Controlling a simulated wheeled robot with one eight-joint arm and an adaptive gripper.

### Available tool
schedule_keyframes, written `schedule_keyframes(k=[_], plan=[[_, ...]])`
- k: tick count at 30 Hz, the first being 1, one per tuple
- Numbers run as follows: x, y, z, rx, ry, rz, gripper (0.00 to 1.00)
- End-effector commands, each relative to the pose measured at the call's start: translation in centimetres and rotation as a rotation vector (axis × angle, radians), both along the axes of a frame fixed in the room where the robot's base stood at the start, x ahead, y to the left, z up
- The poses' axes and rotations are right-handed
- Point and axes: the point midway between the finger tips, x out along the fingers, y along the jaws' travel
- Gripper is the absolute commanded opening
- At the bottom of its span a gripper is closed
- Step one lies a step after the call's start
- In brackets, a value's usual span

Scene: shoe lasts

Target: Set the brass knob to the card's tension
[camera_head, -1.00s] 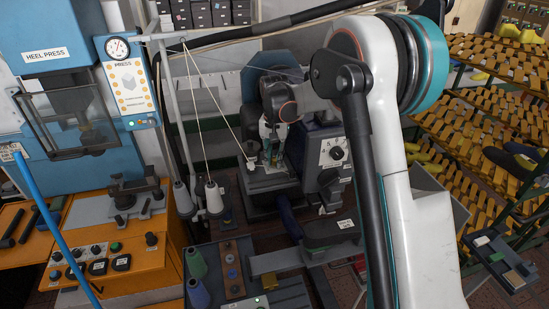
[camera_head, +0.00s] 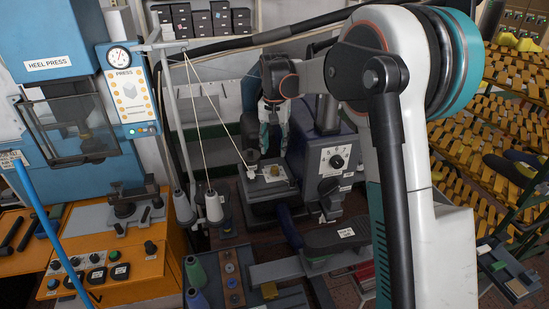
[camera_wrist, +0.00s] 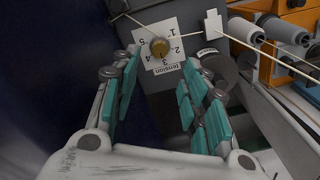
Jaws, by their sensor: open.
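The brass knob (camera_wrist: 159,47) sits on a white dial plate (camera_wrist: 170,62) marked "tension", with numbers around it, in the wrist view. It also shows on top of the machine in the head view (camera_head: 275,171). A dark mark on the knob seems to face the 3, but it is too small to be sure. My gripper (camera_wrist: 161,72) is open and empty, its teal-padded fingers spread below and to either side of the knob, apart from it. In the head view my gripper (camera_head: 272,145) hangs just above and behind the knob. I cannot identify or read the card for certain.
A thread runs across the plate through a white guide (camera_wrist: 213,24). Thread cones (camera_head: 214,206) stand left of the machine. A black knob (camera_head: 337,161) on a numbered white dial faces front on the machine. The heel press (camera_head: 60,65) stands at the left.

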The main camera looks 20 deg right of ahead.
Motion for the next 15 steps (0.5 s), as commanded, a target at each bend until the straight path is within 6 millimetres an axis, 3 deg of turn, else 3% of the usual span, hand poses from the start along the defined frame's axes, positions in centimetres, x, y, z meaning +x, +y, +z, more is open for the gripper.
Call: schedule_keyframes(k=[6, 15], plan=[[0.0, 0.0, 2.8, 0.0, 0.0, 0.0, 0.41], [0.0, 0.0, 3.5, 0.0, 0.0, 0.0, 0.41]])
